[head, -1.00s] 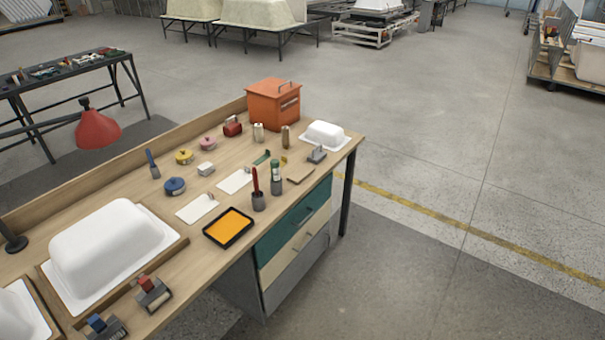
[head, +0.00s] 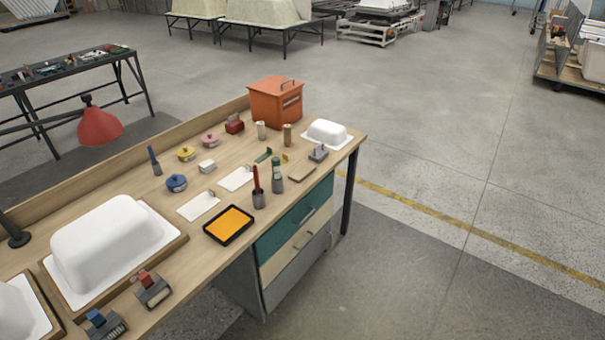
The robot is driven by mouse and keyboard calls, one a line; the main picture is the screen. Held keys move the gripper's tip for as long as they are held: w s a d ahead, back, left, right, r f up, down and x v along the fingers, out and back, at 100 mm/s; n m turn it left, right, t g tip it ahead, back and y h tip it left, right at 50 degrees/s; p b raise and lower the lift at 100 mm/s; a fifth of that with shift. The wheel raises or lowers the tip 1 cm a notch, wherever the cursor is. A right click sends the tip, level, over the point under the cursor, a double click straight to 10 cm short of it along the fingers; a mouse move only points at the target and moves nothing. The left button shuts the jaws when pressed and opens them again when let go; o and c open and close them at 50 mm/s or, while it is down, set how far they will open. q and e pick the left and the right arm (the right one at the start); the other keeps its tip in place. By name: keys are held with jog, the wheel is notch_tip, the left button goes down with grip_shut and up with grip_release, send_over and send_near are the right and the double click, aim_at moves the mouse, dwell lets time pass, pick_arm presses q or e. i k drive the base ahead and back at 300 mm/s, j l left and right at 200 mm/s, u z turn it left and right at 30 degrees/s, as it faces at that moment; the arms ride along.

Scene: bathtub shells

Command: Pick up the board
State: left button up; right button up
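A small flat tan board (head: 302,173) lies on the wooden workbench (head: 140,193), near its front right edge. A grey metal tool (head: 318,153) stands just behind it, and a dark cup with a green-topped tool (head: 277,178) stands to its left. A larger wooden board (head: 177,247) lies under a white tub shell (head: 110,245) at the left of the bench; the shell covers most of it. I cannot tell which of these is the task's board. Neither of my grippers is in view.
A black tray with orange content (head: 229,225), white cards (head: 199,206), small coloured pots (head: 176,183) and an orange box (head: 275,103) crowd the bench. A red lamp (head: 99,127) hangs over its back edge. The floor right of the bench is open.

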aim_at(301, 173)
jog(key=i+l+u, duration=0.1)
jog(key=u, duration=0.65)
jog(key=i+l+u, duration=0.25)
jog(key=l+u, duration=0.25)
jog(key=i+l+u, duration=0.25)
jog(key=l, duration=0.2)
jog(key=i+l, duration=0.1)
jog(key=l, duration=0.4)
jog(key=i+l+u, duration=0.1)
jog(key=l, duration=0.35)
jog(key=i+l, duration=0.1)
jog(key=l, duration=0.4)
